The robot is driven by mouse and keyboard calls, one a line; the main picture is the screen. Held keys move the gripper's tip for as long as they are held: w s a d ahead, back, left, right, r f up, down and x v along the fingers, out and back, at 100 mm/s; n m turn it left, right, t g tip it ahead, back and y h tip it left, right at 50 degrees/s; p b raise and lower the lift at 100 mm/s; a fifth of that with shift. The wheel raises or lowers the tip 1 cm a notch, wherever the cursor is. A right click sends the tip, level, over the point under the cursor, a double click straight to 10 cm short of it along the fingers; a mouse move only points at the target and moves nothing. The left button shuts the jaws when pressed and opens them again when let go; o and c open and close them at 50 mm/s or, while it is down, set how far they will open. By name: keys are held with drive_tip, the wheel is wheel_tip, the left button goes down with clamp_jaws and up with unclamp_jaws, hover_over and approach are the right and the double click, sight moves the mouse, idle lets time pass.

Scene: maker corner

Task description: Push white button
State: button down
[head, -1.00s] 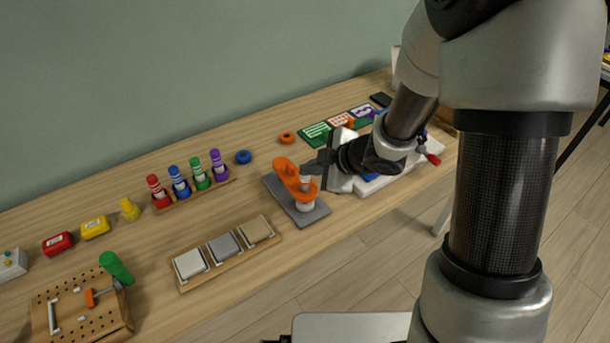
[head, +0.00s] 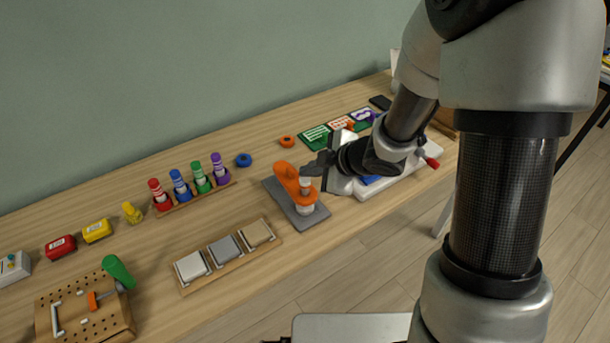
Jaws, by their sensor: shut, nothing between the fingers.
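The white button (head: 191,266) is a flat square key at the left end of a wooden board (head: 233,265) near the table's front edge. A grey button (head: 224,248) and a tan button (head: 256,234) sit beside it on the same board. My gripper (head: 312,168) is shut and empty. It is to the right of the board, beside the orange lever-like part (head: 288,180) on a dark grey plate (head: 312,219). I cannot tell whether it touches that part. Nothing covers the white button.
Several coloured pegs stand in a wooden rack (head: 198,198) behind the buttons. A pegboard block (head: 75,322) with a green-handled hammer (head: 118,271) is at the front left. A white tray (head: 428,158) lies under my arm. The table between the rack and the button board is clear.

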sight(309, 182)
drive_tip(key=shift+r, duration=0.35)
wheel_tip(309, 182, up, 5)
drive_tip(key=p, duration=0.5)
drive_tip(key=shift+f, duration=0.1)
idle(0.6)
drive_tip(key=d+r+m+t+h+p, duration=0.1)
drive_tip(key=d+r+m+h+p, duration=0.2)
drive_tip(key=d+r, duration=0.5)
drive_tip(key=d+r+m+t+h, duration=0.2)
drive_tip(key=d+r+m+h, duration=0.3)
drive_tip(key=r, duration=0.5)
drive_tip(key=s+d+r+m+g+p, duration=0.1)
drive_tip(key=s+d+r+m, duration=0.1)
drive_tip(key=s+r+m, duration=0.15)
drive_tip(key=s+d+r+m+p, duration=0.1)
drive_tip(key=s+d+r+m, duration=0.1)
drive_tip(key=s, duration=0.3)
drive_tip(key=s+a+r+m+g, duration=0.1)
drive_tip(key=s+m, duration=0.1)
drive_tip(key=s, duration=0.4)
drive_tip(key=s+a+r+m+g+y+p, duration=0.1)
drive_tip(key=s+a+r+m, duration=0.1)
drive_tip(key=s, duration=0.5)
drive_tip(key=shift+s+a+m+g, duration=0.3)
drive_tip(key=shift+m+g, duration=0.05)
drive_tip(key=shift+g, duration=0.05)
